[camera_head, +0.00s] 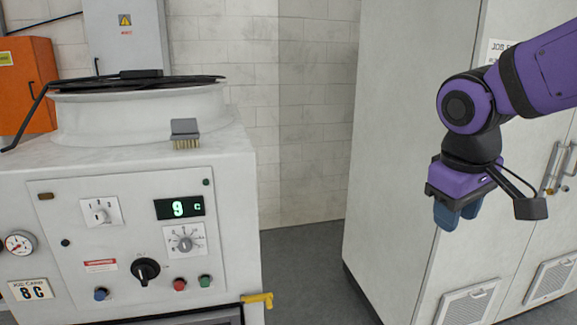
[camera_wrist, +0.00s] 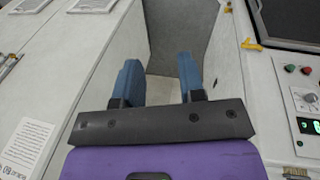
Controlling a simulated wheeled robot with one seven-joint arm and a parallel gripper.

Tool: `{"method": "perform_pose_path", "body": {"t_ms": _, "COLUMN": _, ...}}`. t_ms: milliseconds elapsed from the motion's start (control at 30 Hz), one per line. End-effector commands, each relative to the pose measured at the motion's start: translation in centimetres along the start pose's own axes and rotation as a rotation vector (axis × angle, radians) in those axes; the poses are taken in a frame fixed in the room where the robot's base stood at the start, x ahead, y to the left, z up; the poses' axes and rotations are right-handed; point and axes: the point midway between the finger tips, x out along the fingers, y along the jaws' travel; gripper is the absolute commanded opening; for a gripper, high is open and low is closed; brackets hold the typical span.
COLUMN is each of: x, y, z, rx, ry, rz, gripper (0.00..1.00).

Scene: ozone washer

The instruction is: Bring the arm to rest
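My gripper (camera_head: 458,214) hangs from my purple arm at the right of the head view, pointing down in front of the pale cabinet. In the wrist view, its two blue fingers (camera_wrist: 160,75) stand apart with nothing between them, so it is open and empty. Grey floor and a cabinet side show beyond the fingers. The gripper is well to the right of the washer (camera_head: 130,215) and apart from it in the head view.
The tall cabinet (camera_head: 400,130) stands behind my arm, with door handles at the right. The washer carries knobs, a green display (camera_head: 179,207), a yellow handle (camera_head: 258,299) and a grey brush (camera_head: 185,132) on top. Floor (camera_head: 305,265) between washer and cabinet is clear.

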Motion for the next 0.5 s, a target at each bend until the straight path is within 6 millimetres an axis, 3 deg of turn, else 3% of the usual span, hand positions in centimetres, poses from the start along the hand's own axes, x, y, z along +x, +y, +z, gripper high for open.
{"method": "perform_pose_path", "body": {"t_ms": 300, "x": -3.0, "y": 1.4, "z": 7.1, "rx": 0.259, "ry": 0.185, "rz": -0.077, "gripper": 0.37}}
{"method": "perform_pose_path", "body": {"t_ms": 500, "x": -3.7, "y": 1.2, "z": 10.0, "rx": 0.370, "ry": 0.276, "rz": -0.100, "gripper": 0.37}}
